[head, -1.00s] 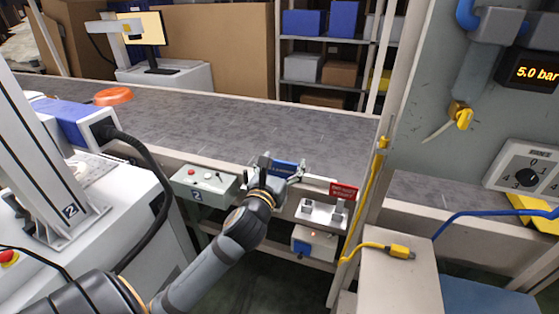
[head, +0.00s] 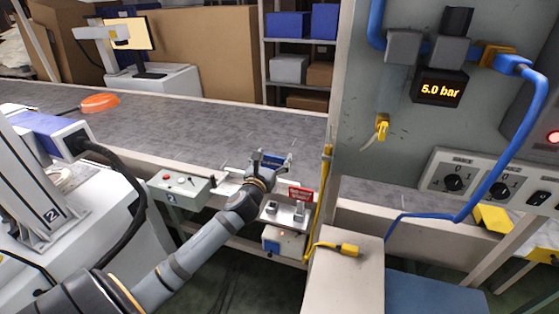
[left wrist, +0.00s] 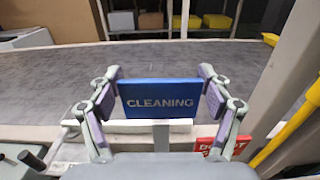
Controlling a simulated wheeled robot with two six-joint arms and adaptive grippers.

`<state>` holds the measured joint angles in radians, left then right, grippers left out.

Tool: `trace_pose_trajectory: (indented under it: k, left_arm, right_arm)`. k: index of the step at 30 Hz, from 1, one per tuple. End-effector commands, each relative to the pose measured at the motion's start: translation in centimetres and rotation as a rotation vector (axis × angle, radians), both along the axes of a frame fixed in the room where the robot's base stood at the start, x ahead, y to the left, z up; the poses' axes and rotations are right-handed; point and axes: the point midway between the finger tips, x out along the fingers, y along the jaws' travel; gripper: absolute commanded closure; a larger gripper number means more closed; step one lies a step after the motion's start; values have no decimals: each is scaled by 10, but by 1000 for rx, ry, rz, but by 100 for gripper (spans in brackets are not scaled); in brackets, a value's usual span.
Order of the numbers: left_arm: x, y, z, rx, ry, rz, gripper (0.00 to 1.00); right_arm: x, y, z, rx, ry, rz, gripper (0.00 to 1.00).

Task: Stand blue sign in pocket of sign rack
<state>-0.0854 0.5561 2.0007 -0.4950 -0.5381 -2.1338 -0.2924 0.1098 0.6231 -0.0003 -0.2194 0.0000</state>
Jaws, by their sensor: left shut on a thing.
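My left gripper (head: 272,163) is shut on the blue sign (head: 273,158), one finger at each side edge. In the left wrist view the blue sign (left wrist: 161,99) is upright, faces the camera and reads "CLEANING". A pale bar (left wrist: 140,126), perhaps part of the sign rack, runs below and behind it, with a short post under the sign. I cannot tell whether sign and bar touch. A red sign (head: 300,194) stands to the lower right, above a metal bracket (head: 285,212) with two dark squares. The rack's pocket cannot be made out. My right gripper is out of view.
The grey conveyor (head: 200,130) lies behind the sign. A grey button box (head: 180,188) is at the left.

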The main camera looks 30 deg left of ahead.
Motion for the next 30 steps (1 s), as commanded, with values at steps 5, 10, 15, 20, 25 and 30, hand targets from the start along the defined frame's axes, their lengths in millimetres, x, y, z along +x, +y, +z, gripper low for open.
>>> trace_pose_trajectory:
  k: [5, 10, 15, 20, 25, 30]
  left_arm:
    - [1, 2, -1, -1, 0, 0, 72]
    - [1, 1, -1, -1, 0, 0, 72]
    - [0, 1, 2, -1, 1, -1, 72]
    - [0, 1, -19, 0, 1, 0, 72]
    - [0, 1, -39, -1, 2, 0, 72]
    - [0, 1, -55, -1, 1, 0, 72]
  right_arm:
    - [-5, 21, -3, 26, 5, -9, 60]
    - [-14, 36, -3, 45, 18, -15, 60]
    - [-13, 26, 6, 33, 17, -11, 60]
    - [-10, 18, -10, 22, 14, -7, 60]
    - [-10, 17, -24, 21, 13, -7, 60]
    - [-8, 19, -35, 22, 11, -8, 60]
